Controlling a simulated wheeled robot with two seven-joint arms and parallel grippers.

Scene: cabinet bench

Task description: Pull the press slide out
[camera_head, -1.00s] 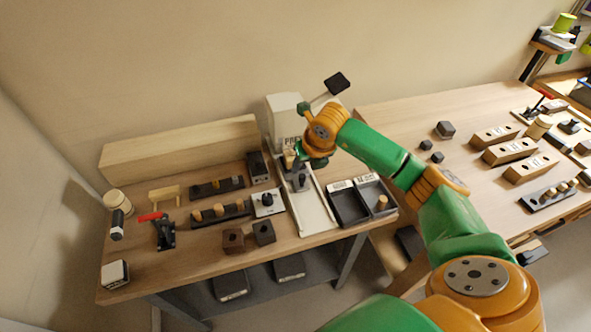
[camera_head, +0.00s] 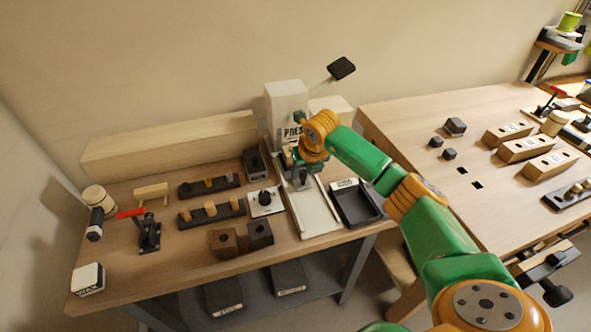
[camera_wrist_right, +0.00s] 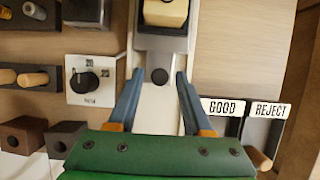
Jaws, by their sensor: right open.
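The white press (camera_head: 287,103) stands at the back of the left bench, with a pale track (camera_head: 318,215) running forward from it. A round black knob (camera_wrist_right: 160,76) shows between my fingertips. My right gripper (camera_wrist_right: 171,76) is open, its two blue fingers on either side of the knob without visible contact. In the head view the right gripper (camera_head: 299,178) is over the track, mostly hidden by its wrist. My left gripper is not in view.
The GOOD bin (camera_wrist_right: 222,107) and REJECT bin (camera_wrist_right: 268,110) stand right of the track. A dial box (camera_head: 265,201) and dark blocks (camera_head: 260,234) stand on its left. A second bench (camera_head: 430,110) is at the right. The track's front part looks clear.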

